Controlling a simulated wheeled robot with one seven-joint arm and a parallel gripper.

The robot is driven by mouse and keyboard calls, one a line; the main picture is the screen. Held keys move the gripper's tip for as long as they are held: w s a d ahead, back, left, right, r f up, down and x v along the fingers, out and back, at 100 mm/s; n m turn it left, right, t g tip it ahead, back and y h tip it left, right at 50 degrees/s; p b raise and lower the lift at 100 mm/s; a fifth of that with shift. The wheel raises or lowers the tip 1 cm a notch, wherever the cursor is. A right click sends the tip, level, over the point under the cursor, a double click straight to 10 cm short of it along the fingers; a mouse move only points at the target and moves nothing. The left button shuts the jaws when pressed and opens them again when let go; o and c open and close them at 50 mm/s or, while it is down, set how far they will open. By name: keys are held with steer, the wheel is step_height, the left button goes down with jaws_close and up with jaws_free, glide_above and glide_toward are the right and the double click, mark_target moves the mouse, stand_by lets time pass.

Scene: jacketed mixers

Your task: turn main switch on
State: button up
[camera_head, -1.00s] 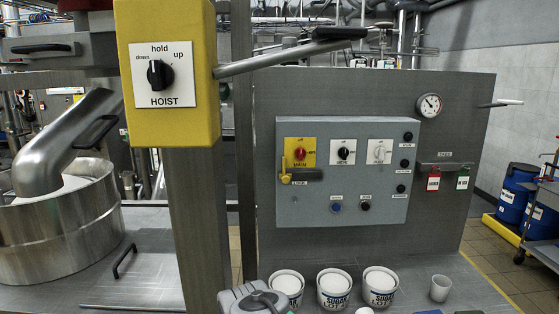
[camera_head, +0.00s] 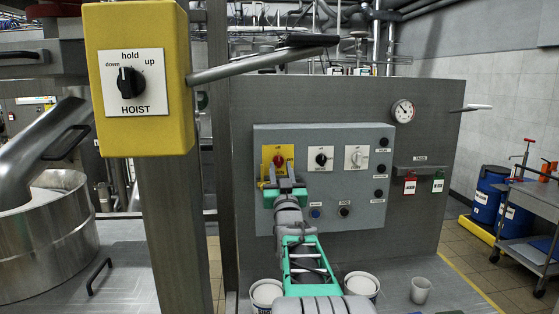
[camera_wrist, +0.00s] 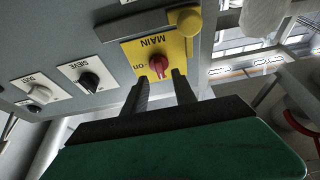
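The main switch is a red knob (camera_head: 278,161) on a yellow plate (camera_head: 267,153), at the upper left of the grey control panel (camera_head: 340,136). In the wrist view the red knob (camera_wrist: 158,66) shows on its plate (camera_wrist: 135,50) marked MAIN, with an "on" mark close by. The knob sits around the gap between the tips; contact is not clear.
The dark sieve knob (camera_wrist: 89,80) and a white knob (camera_wrist: 39,93) are beside the main switch. The yellow lock knob (camera_wrist: 188,20) and its dark bar (camera_wrist: 145,22) are close to my fingers. A yellow hoist box (camera_head: 138,80) with a metal handle (camera_head: 250,62) stands at the left.

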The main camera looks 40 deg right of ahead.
mark_target(279, 161)
steer(key=shift+p+x, duration=0.35)
steer(key=shift+x, duration=1.15)
steer(key=shift+c, duration=0.4)
jaws_close()
